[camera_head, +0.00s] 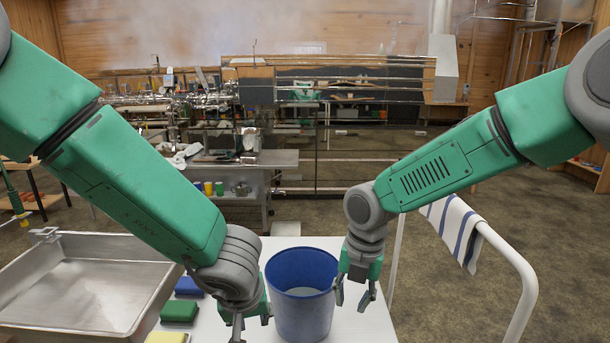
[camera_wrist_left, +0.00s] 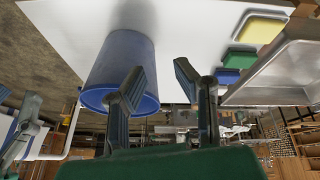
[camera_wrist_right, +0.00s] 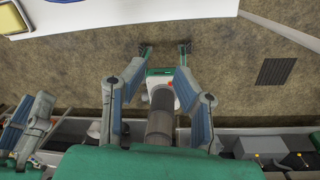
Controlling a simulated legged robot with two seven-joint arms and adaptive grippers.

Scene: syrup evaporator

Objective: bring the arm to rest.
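My left gripper (camera_head: 243,320) hangs over the white table just left of the blue bucket (camera_head: 302,290). In the left wrist view its fingers (camera_wrist_left: 155,88) are spread with nothing between them, and the bucket (camera_wrist_left: 122,62) shows behind the left finger. My right gripper (camera_head: 355,293) points down at the right side of the bucket, close to its rim; I cannot tell whether it touches. In the right wrist view its fingers (camera_wrist_right: 157,85) are apart and empty, with floor and part of my own body behind them. The bucket stands upright.
A large metal pan (camera_head: 40,330) sits at the table's left. Blue (camera_head: 188,287), green (camera_head: 180,311) and yellow (camera_head: 167,338) sponges lie between pan and left gripper. A white rail (camera_head: 524,290) with a striped towel (camera_head: 455,232) stands right of the table. Floor beyond is open.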

